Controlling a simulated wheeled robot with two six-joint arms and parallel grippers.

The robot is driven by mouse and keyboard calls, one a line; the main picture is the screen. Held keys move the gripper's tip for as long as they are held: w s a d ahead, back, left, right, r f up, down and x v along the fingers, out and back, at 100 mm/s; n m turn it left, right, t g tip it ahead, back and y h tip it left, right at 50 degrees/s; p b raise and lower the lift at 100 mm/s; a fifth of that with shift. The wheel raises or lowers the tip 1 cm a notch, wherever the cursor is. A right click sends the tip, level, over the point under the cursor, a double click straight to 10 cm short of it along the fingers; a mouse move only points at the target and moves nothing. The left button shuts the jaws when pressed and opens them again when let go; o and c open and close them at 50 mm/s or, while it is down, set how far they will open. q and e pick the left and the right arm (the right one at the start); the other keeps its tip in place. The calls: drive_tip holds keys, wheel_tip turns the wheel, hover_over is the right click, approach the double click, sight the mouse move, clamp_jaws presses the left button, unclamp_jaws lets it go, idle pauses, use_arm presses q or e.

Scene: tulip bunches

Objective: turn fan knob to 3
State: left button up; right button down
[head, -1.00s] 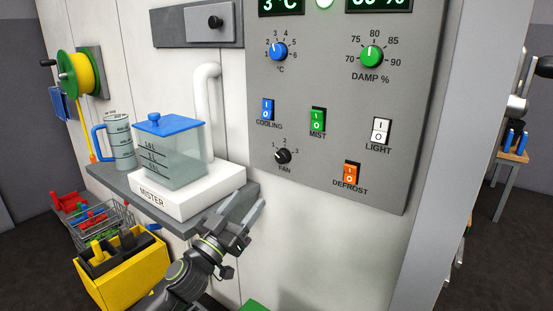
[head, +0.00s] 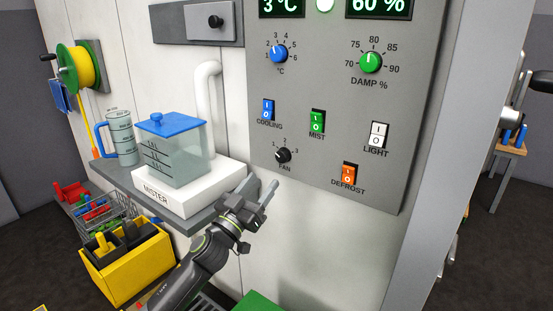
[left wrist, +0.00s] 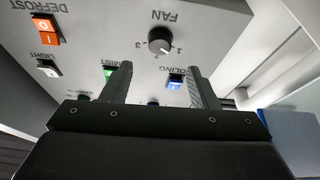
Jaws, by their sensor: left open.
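The fan knob (head: 283,156) is a small black dial low on the left of the grey control panel, with the numbers 1, 2 and 3 around it. Its white mark points towards 1. In the left wrist view the knob (left wrist: 160,40) shows upside down, just beyond and between the fingertips. My left gripper (head: 264,183) is open and empty, below and left of the knob and apart from it. Its two fingers also show in the left wrist view (left wrist: 158,70). My right gripper is not in view.
The panel (head: 330,165) also carries the cooling switch (head: 267,109), mist switch (head: 317,121), light switch (head: 378,135) and defrost switch (head: 348,173). The white mister base (head: 190,192) with its tank (head: 172,150) stands on a shelf left of my gripper.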

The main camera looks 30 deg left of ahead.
sight(280, 158)
use_arm(q)
drive_tip(key=shift+p+x, duration=1.65)
drive_tip(key=shift+x, duration=2.45)
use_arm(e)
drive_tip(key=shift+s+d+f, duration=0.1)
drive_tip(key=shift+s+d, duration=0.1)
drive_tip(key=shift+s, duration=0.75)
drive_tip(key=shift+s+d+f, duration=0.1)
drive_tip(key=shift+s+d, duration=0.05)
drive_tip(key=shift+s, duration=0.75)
use_arm(q)
drive_tip(key=c, duration=1)
